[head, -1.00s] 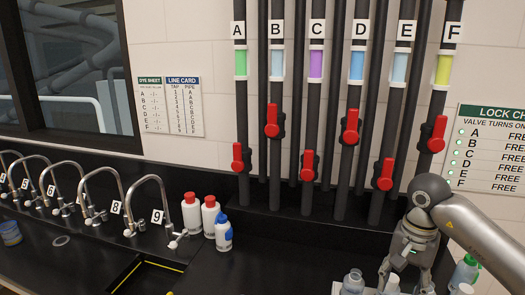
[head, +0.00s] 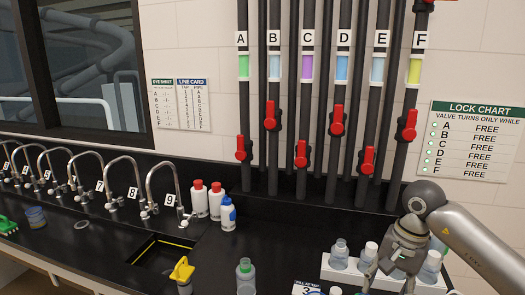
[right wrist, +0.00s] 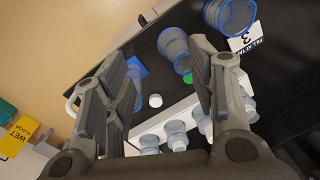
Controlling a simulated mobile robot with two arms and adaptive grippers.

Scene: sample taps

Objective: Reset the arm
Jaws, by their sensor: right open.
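My right gripper (head: 396,268) hangs from its arm at the right of the head view, in front of a white rack (head: 337,275) holding several clear bottles. In the right wrist view, the fingers of my right gripper (right wrist: 158,85) are spread wide with nothing held between them. The counter, a white cap (right wrist: 155,100) and the bottle rack (right wrist: 150,128) show beyond them. My left gripper is not in view.
Dark pipes with red valves (head: 337,121) rise behind the counter. Curved taps (head: 163,170) line the left. A lock chart (head: 468,140) hangs at right.

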